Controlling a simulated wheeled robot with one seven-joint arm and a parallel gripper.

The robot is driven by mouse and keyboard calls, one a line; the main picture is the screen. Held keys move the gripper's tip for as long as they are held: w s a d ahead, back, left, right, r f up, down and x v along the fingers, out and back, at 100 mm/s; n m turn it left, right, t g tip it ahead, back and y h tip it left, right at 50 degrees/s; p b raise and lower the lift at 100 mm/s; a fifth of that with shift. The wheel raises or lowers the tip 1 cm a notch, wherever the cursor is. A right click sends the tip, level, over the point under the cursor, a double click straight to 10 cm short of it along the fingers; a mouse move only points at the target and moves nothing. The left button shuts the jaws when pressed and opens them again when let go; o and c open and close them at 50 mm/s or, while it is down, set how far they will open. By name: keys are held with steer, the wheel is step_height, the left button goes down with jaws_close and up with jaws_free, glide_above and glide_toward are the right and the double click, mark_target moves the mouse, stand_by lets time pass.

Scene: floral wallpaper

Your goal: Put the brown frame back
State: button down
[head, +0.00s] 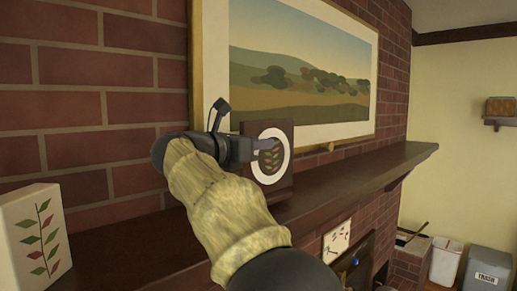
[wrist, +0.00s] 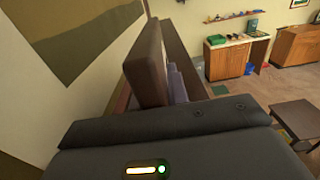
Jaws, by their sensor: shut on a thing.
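The brown frame (head: 282,187) has a white oval with a leaf picture and is upright at the mantel shelf (head: 370,171), in front of the large landscape painting (head: 310,75). My gripper (head: 262,146) is shut on the upper part of the brown frame. In the wrist view the frame (wrist: 148,65) shows nearly edge-on, just beyond my gripper (wrist: 165,95). My arm hides part of the shelf and the frame's lower left. I cannot tell whether its bottom edge touches the shelf.
A white block with a leaf design (head: 32,235) stands at the left of the shelf. The shelf's right part is clear. A grey trash bin (head: 488,272) and a white bin (head: 446,262) stand at the lower right. A brown table (wrist: 300,117) shows in the wrist view.

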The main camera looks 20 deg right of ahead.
steer(key=shift+s+d+f, duration=0.1)
steer(key=shift+s+f, duration=0.05)
steer(key=shift+f, duration=0.55)
steer(key=c, duration=1.4)
jaws_free()
steer(key=shift+o, duration=0.2)
steer(key=shift+s, duration=0.1)
steer(key=shift+r, duration=0.1)
steer(key=b+v, duration=0.4)
steer(key=v, duration=0.8)
steer(key=shift+r, duration=0.1)
